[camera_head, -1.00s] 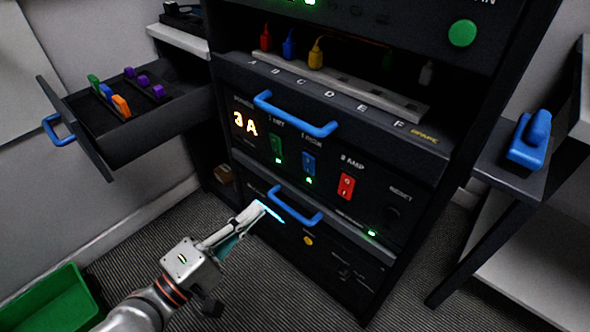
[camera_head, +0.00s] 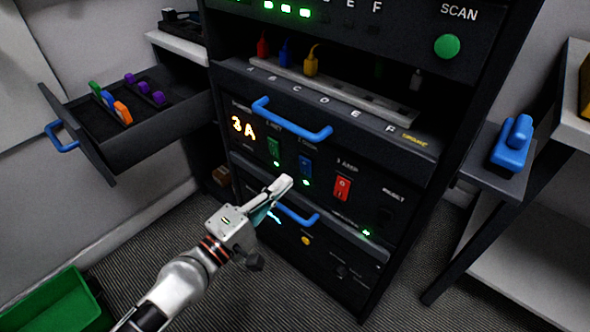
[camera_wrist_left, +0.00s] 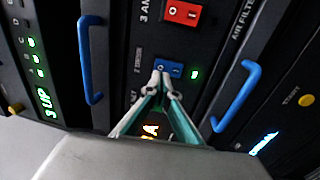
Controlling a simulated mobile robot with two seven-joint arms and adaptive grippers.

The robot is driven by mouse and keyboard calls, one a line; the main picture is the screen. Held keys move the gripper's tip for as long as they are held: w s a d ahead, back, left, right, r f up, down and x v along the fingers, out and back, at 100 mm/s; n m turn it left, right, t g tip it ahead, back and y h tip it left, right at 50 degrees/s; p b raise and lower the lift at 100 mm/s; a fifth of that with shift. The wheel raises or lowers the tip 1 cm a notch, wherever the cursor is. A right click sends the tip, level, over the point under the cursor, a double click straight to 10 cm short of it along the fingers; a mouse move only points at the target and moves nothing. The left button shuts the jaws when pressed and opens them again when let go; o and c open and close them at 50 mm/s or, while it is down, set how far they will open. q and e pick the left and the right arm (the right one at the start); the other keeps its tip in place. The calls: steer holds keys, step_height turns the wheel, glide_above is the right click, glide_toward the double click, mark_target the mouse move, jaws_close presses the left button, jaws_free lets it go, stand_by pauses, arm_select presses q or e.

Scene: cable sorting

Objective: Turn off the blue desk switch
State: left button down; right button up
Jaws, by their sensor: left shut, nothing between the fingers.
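The blue rocker switch (camera_head: 305,166) sits on the dark front panel between a green switch (camera_head: 273,147) and a red switch (camera_head: 342,188). A small green light glows just below it. In the left wrist view the blue switch (camera_wrist_left: 174,66) is straight ahead of the fingertips, with a lit green light (camera_wrist_left: 194,74) beside it. My left gripper (camera_head: 284,184) is shut and empty, close to the panel just below and left of the blue switch. In the wrist view its fingertips (camera_wrist_left: 161,78) overlap the switch's lower edge; I cannot tell whether they touch. My right gripper is not in view.
Blue drawer handles lie above (camera_head: 290,120) and below (camera_head: 296,214) the switch row. An open drawer (camera_head: 125,142) with coloured pieces juts out at left. A blue object (camera_head: 512,145) rests on a side shelf. A green bin (camera_head: 55,308) is at lower left.

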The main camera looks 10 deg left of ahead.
mark_target(304, 163)
arm_select(q)
steer(key=shift+x, duration=2.45)
